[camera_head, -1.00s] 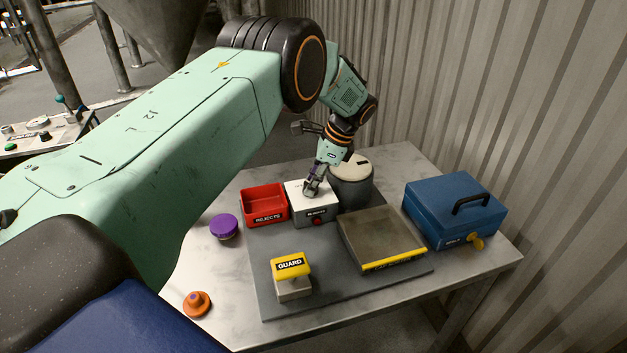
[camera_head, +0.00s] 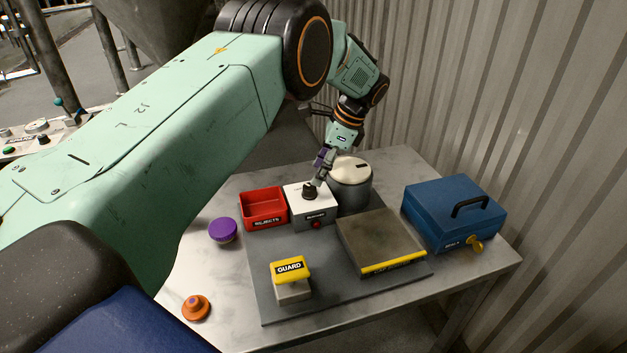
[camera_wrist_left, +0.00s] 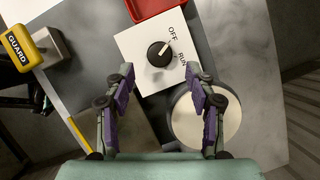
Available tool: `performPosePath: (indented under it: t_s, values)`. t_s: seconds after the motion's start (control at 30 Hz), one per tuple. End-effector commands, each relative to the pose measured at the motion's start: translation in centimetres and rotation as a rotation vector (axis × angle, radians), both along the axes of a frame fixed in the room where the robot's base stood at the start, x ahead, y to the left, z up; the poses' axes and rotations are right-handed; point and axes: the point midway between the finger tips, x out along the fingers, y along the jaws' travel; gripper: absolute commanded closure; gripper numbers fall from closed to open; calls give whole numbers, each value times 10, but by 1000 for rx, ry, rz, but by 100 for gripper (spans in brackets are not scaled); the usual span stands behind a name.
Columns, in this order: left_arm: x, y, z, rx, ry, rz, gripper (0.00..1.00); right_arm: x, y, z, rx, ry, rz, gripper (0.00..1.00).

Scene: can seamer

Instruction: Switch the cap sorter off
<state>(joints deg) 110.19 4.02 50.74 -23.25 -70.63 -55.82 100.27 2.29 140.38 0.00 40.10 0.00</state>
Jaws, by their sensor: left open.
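The cap sorter's white control box (camera_head: 314,211) stands on the dark mat, with a black knob (camera_head: 310,190) on top and a small red lamp or button (camera_head: 316,224) on its front. In the left wrist view, the knob (camera_wrist_left: 159,53) sits beside the printed words OFF and RUN. Its white mark appears to point toward OFF. My left gripper (camera_head: 320,178) is above and just behind the knob, apart from it. In the wrist view its two fingers (camera_wrist_left: 164,98) are spread with nothing between them. My right gripper is not in view.
A red REJECTS bin (camera_head: 264,208) is left of the box, and a grey round canister (camera_head: 352,188) with a pale lid is right. A flat tray (camera_head: 380,238), a yellow GUARD block (camera_head: 291,268), a blue case (camera_head: 455,210), a purple cap (camera_head: 223,230) and an orange knob (camera_head: 196,307) surround them.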

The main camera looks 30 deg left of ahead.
Motion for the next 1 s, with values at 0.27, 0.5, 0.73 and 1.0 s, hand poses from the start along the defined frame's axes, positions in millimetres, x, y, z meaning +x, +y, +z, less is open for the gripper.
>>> performPosePath:
  t_s: [0.27,0.5,0.73,1.0]
  values:
    - [9,-17,46,1,-1,1,44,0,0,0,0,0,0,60]
    - [11,-23,61,0,1,0,44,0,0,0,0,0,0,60]
    - [11,-23,61,0,2,1,44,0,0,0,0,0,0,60]
    - [11,-23,61,0,2,1,44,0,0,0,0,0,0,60]
